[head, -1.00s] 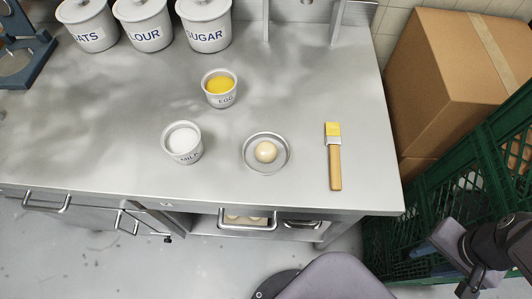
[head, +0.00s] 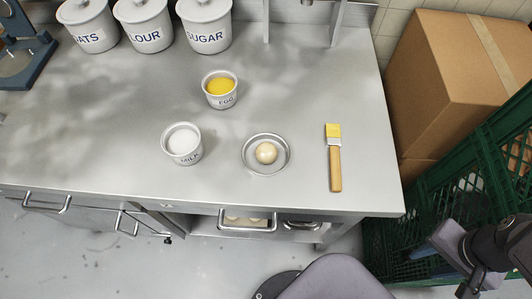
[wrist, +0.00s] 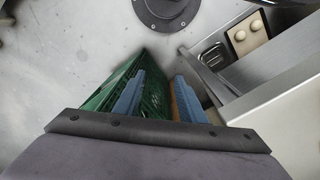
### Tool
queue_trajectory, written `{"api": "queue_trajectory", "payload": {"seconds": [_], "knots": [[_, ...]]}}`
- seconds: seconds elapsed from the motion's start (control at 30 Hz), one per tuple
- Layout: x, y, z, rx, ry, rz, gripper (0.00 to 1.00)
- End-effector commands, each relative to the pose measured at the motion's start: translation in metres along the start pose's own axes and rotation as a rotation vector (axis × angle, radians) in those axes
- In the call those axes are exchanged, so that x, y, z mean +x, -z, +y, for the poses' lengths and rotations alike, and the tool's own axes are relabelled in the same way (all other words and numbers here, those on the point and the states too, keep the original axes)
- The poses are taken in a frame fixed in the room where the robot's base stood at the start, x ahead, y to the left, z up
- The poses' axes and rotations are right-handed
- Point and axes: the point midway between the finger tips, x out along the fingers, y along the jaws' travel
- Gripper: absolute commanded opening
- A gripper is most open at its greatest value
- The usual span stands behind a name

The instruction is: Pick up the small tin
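The tin does not show in the wrist view.
A MILK cup (head: 183,149) stands left of the tin, an EGG cup (head: 220,96) behind it, and a yellow-tipped brush (head: 334,165) lies to its right. Labelled canisters (head: 148,32) line the back. A cardboard box (head: 435,70) and green crate (head: 485,170) stand beyond the right edge.

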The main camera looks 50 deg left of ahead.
Motion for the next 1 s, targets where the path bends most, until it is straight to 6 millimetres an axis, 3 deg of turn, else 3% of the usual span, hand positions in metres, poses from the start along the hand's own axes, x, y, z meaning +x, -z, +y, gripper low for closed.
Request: {"api": "queue_trajectory", "payload": {"seconds": [0.4, 0.67, 0.7, 1.0], "knots": [[0.0000, 0.0000, 0.0000, 0.000, 0.000, 0.000, 0.37], [0.0000, 0.0000, 0.0000, 0.000, 0.000, 0.000, 0.97], [0.0000, 0.0000, 0.0000, 0.000, 0.000, 0.000, 1.00], [-0.0069, 0.0008, -0.0039, 0.001, 0.004, -0.004, 1.00]]}}
